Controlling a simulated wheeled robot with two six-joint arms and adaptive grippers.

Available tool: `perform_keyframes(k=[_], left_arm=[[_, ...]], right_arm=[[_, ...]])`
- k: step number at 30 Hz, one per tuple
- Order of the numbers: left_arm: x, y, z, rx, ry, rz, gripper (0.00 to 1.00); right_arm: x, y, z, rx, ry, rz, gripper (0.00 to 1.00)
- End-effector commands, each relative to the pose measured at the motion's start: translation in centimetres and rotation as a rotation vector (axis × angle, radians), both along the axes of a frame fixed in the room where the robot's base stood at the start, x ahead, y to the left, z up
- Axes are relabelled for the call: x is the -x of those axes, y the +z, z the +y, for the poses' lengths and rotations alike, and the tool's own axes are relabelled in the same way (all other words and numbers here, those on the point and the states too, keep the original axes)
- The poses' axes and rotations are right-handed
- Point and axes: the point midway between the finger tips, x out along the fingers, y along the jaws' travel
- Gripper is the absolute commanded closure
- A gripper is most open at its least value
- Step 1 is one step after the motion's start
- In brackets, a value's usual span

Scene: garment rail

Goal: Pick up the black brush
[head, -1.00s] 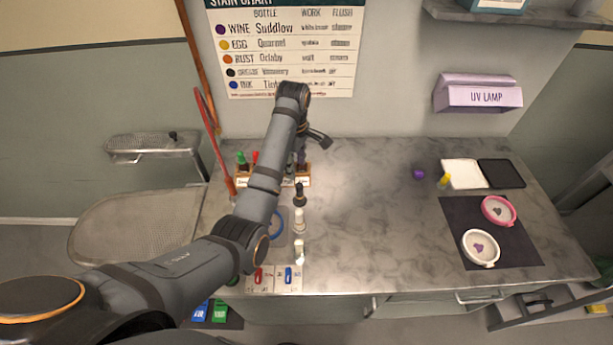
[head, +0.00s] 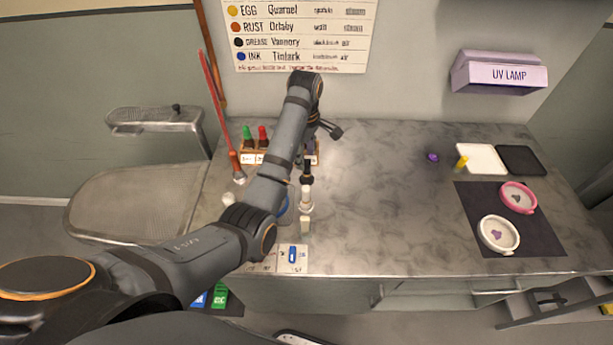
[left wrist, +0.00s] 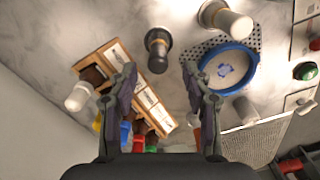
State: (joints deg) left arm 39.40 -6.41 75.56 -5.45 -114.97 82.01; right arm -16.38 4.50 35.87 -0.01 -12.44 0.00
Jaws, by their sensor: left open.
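The black brush (head: 307,169) stands on the marble counter, in a row with pale brushes in front of it. In the left wrist view the black brush (left wrist: 157,48) is upright, just beyond the gap between my fingertips. My left gripper (left wrist: 158,78) is open and empty, with its two fingers apart and the brush roughly centred between them. In the head view my left arm hides much of this gripper. My right gripper is not in view.
A wooden rack (left wrist: 148,97) of coloured bottles is close to my left gripper. A pale brush (left wrist: 228,20) and a blue-rimmed round item (left wrist: 228,70) are on its other side. The counter's middle is clear. A UV lamp box (head: 498,73) is on the wall.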

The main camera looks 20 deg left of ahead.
Motion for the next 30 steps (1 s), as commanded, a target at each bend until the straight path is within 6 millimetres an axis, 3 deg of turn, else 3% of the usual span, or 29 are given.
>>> perform_keyframes(k=[1, 3, 5, 11, 22, 30], left_arm=[[0.0, -2.0, -0.2, 0.001, -0.001, 0.001, 0.51], [0.0, -2.2, -0.1, -0.001, 0.0, 0.005, 0.51], [0.0, -2.8, -0.1, -0.001, 0.0, 0.003, 0.51], [0.0, -3.1, -0.1, 0.0, 0.0, 0.0, 0.51], [0.0, -3.1, -0.1, 0.0, 0.0, 0.001, 1.0], [0.0, -3.0, -0.1, 0.0, 0.0, 0.001, 1.0]], right_arm=[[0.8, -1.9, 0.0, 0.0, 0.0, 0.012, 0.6], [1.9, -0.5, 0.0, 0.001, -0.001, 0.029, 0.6], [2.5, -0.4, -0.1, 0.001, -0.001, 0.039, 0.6], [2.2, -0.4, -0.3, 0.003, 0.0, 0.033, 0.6], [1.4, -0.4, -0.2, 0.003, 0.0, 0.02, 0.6], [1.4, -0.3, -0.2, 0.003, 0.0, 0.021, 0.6]])
